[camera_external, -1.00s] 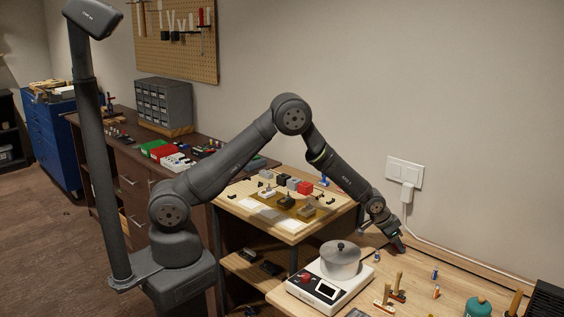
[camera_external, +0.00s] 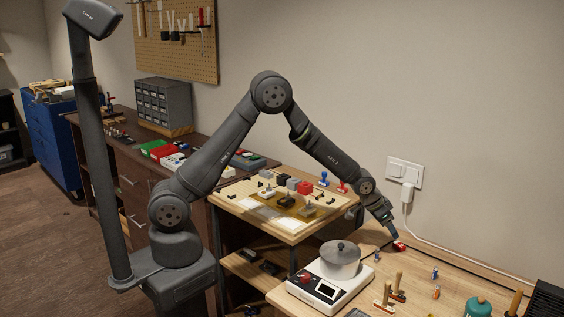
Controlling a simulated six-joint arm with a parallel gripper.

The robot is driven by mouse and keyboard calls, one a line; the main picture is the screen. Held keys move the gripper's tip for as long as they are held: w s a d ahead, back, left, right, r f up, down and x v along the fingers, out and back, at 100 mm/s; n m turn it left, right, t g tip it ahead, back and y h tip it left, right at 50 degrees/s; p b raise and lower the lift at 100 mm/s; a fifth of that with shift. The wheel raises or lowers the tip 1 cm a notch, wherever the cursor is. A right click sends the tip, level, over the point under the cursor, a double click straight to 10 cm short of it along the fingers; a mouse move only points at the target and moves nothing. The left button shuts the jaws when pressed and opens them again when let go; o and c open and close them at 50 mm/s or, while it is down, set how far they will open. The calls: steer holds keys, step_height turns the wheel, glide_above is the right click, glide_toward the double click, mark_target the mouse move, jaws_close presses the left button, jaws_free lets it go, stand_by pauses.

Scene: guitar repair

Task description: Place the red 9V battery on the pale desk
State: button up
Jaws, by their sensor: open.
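A small red block (camera_external: 399,246), which looks like the red 9V battery, is at the back of the pale desk (camera_external: 424,303), near the wall. It appears to rest on the desk top. My gripper (camera_external: 394,235) is open, with its fingertips just above and beside the red block. The picture is too small to tell whether the fingers still touch it.
A white scale with a grey pot (camera_external: 340,261) stands left of the gripper. Small batteries (camera_external: 435,274), wooden-handled tools (camera_external: 396,289) and a green canister (camera_external: 478,307) stand on the desk. A cable runs down the wall from a socket (camera_external: 404,174).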

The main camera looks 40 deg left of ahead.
mark_target(397, 244)
steer(key=shift+v, duration=2)
steer(key=x, duration=1.2)
steer(key=shift+f, duration=0.3)
steer(key=shift+r, duration=1.15)
